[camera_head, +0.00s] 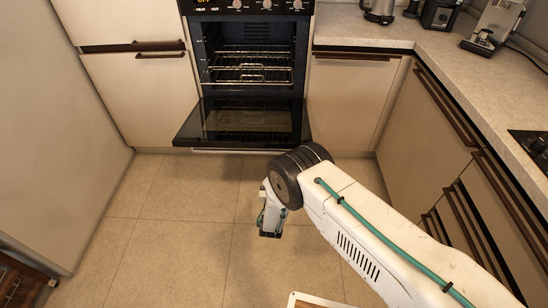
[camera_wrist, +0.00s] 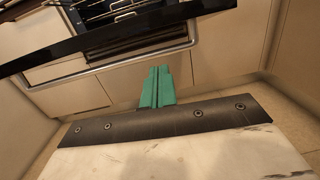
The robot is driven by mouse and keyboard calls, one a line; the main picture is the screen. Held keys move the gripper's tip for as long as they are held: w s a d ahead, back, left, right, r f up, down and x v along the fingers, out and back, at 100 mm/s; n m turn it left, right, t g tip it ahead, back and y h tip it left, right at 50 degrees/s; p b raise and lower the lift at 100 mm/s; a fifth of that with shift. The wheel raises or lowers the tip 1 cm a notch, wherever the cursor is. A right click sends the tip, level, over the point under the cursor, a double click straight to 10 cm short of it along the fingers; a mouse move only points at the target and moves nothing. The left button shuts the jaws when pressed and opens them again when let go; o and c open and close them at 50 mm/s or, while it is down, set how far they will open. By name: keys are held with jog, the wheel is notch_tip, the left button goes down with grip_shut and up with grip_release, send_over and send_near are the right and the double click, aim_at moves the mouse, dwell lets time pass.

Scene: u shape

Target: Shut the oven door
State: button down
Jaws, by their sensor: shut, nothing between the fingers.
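The oven (camera_head: 253,55) stands in the cabinet row, with wire racks inside. Its black door (camera_head: 243,122) hangs fully open, folded down to about level in front of the cavity. In the wrist view the dark door edge (camera_wrist: 185,16) crosses the top, with a metal bar (camera_wrist: 142,56) below it. My gripper (camera_head: 270,232) is low over the floor, in front of the door and apart from it. In the wrist view its green fingers (camera_wrist: 157,88) are together and empty, pointing toward the cabinet fronts under the door.
Cabinets stand left (camera_head: 145,85) and right (camera_head: 350,100) of the oven. The right counter (camera_head: 480,85) holds a coffee machine (camera_head: 495,22) and a hob (camera_head: 535,148). The tiled floor (camera_head: 160,220) in front is mostly clear. A pale-edged item (camera_head: 312,299) shows at the bottom.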

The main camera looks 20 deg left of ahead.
jog(key=w+a+r+n+y, duration=0.1)
jog(key=w+a+r, duration=0.1)
jog(key=w, duration=0.7)
jog(key=shift+a+r+g, duration=0.25)
jog(key=shift+a+g, duration=0.05)
jog(key=shift+a, duration=0.35)
